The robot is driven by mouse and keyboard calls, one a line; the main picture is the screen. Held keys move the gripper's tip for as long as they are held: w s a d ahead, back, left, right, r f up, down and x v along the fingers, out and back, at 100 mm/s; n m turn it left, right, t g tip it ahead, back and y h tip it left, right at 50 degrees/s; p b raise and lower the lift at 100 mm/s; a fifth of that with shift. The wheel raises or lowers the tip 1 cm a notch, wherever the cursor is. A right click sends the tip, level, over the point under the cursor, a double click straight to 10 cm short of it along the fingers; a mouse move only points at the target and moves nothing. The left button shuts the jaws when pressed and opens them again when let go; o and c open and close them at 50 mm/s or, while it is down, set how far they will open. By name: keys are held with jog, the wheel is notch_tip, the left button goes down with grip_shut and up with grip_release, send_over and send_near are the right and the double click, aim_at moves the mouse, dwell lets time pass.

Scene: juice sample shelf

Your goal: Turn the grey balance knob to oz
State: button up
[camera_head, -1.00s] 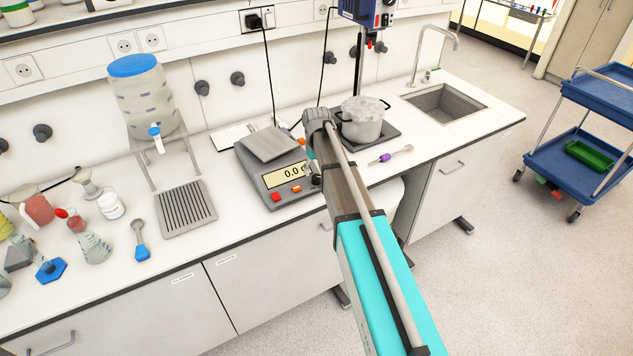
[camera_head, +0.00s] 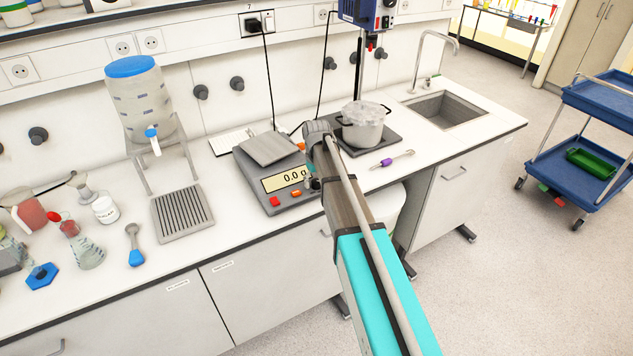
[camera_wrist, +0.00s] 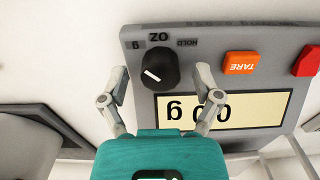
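The balance (camera_head: 283,208) stands on the bench, with a bare weighing plate and a lit display showing 0.0. In the wrist view the balance (camera_wrist: 137,112) appears upside down and its display reads 0.0 g. Its round knob (camera_wrist: 165,66) looks very dark, with a white pointer line slanting from upper left to lower right. The labels g, oz and HOLD lie along its upper side in that view. My gripper (camera_wrist: 160,75) is open, one finger on each side of the knob, with visible gaps. In the head view my arm largely hides the knob area.
An orange TARE button (camera_wrist: 240,63) and a red button (camera_wrist: 308,60) sit beside the display. A pot (camera_head: 362,132) on a dark plate stands right of the balance. A drip tray (camera_head: 182,213) and a dispenser (camera_head: 140,100) stand left. The sink (camera_head: 443,107) is farther right.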

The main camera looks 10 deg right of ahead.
grip_shut()
jog(key=shift+m, duration=0.4)
jog(key=m, duration=0.4)
jog(key=shift+m, duration=2)
jog(key=shift+o, duration=0.4)
grip_release()
